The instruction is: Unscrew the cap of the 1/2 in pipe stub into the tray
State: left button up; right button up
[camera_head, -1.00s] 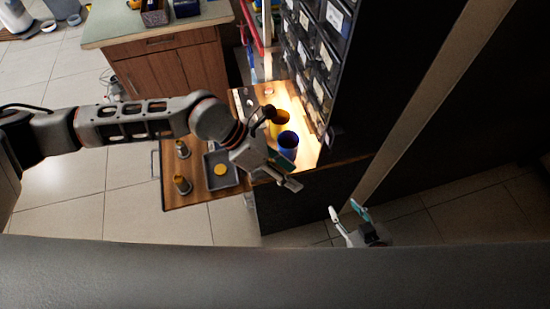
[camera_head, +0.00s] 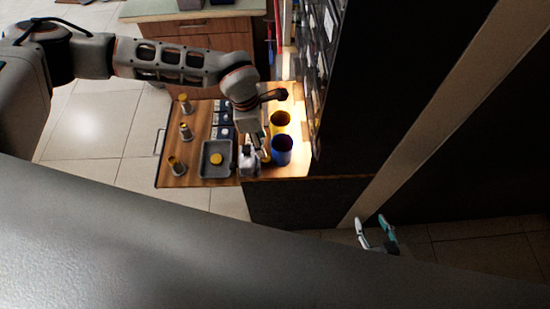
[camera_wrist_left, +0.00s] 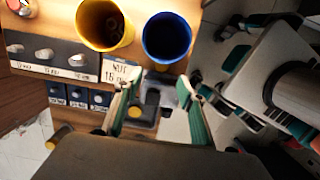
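Three upright metal pipe stubs with yellowish tops stand along the left of the wooden work board: far (camera_head: 184,103), middle (camera_head: 186,131), near (camera_head: 177,166). Their size marks are unreadable, and I cannot tell which are capped. The grey tray (camera_head: 204,172) stands right of the near stub, with a yellow cap (camera_head: 216,159) lying in it. My left gripper (camera_head: 254,160) is just right of the tray. In the left wrist view its fingers (camera_wrist_left: 160,105) are apart with nothing held. My right gripper (camera_head: 376,232) is open and empty, low at the right, away from the board.
A yellow cup (camera_head: 280,119) and a blue cup (camera_head: 282,150) stand right of my left gripper. Blue labelled bins (camera_head: 222,113) sit behind the tray. A dark bin rack (camera_head: 325,60) rises at the right. A wooden cabinet (camera_head: 205,38) stands behind.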

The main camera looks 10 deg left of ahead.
aim_at(266, 159)
pick_arm(q)
jog(key=shift+d+f, duration=0.15)
jog(key=shift+f, duration=1.4)
jog(key=shift+s+d+f, duration=0.1)
jog(key=shift+d+f, duration=0.15)
jog(key=shift+f, duration=0.95)
jog(key=shift+d+f, duration=0.2)
jog(key=shift+f, duration=0.95)
jog(key=c, duration=1.1)
jog(key=shift+c, duration=0.2)
jog(key=shift+r, duration=0.1)
